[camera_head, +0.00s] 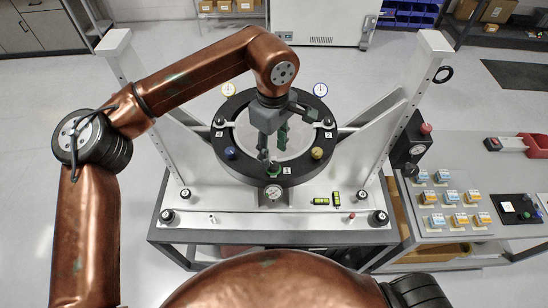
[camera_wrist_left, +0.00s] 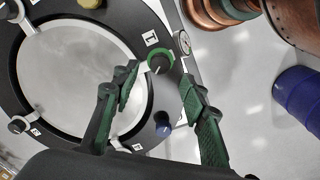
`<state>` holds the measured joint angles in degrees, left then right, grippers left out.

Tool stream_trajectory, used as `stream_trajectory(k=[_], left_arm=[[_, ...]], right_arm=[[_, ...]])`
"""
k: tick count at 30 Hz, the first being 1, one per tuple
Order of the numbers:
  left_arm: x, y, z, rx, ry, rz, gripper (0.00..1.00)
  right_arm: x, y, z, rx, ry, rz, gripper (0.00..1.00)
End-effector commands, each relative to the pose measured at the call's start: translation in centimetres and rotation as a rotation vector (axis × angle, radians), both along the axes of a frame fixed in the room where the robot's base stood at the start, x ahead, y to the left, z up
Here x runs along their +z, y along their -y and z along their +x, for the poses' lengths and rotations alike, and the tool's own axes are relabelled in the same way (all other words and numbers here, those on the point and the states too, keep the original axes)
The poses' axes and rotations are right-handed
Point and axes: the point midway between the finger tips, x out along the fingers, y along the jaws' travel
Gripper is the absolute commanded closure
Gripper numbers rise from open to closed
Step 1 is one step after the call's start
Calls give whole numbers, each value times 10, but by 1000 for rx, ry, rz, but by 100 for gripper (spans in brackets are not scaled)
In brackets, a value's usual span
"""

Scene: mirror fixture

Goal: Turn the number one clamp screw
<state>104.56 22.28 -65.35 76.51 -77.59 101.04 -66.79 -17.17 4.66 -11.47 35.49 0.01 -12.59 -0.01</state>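The number one clamp screw (camera_head: 274,168) is a dark knob with a green collar at the front of the black ring (camera_head: 222,165), beside a label "1". In the left wrist view the screw (camera_wrist_left: 160,62) has a pale line on its top. My left gripper (camera_head: 272,146) points down over the front of the ring, close to this screw. In the left wrist view its green-padded fingers (camera_wrist_left: 160,73) are apart, with the knob showing between and just past their tips. I see no clear contact. My right gripper is not in view.
A blue knob (camera_head: 230,153) and an olive knob (camera_head: 317,153) flank the screw on the ring. A gauge (camera_head: 273,191) is just in front. White uprights (camera_head: 412,105) stand either side; a switch panel (camera_head: 450,205) is right.

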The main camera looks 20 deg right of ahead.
Motion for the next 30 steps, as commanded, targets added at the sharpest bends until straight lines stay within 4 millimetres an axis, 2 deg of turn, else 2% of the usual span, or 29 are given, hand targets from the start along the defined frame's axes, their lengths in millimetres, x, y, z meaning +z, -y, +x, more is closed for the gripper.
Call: stream_trajectory(k=[1,6,12,30], left_arm=[[13,0,1,2,4,-1,60],[45,0,1,2,3,0,60],[66,0,0,1,1,-1,60],[70,0,0,0,0,0,60]], right_arm=[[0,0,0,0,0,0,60],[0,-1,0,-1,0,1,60],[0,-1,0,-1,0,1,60],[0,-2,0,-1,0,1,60]])
